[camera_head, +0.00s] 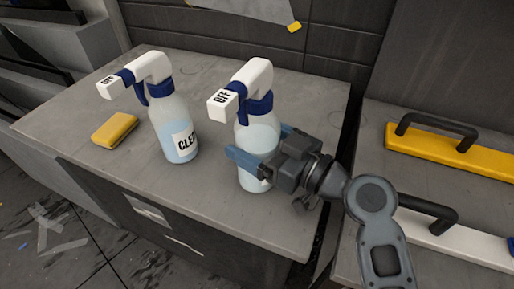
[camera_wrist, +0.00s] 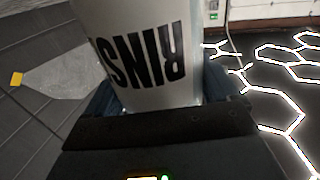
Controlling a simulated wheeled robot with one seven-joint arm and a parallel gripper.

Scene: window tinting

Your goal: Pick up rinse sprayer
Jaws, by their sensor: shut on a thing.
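The rinse sprayer (camera_head: 257,134) is a clear bottle with pale liquid, a blue collar and a white trigger head, upright at the right part of the grey worktop. Its nozzle is marked OFF. My gripper (camera_head: 256,158) is shut around the bottle's body from the right. In the wrist view the bottle's RINS lettering (camera_wrist: 145,65) shows upside down between the fingers. The head view does not clearly show whether the bottle's base touches the worktop.
A second sprayer (camera_head: 174,125), with a label starting CLE, stands to the left. A yellow block (camera_head: 115,130) lies further left on the worktop (camera_head: 210,215). A yellow tool with a black handle (camera_head: 450,150) and a white one (camera_head: 455,240) lie on the surface at right.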

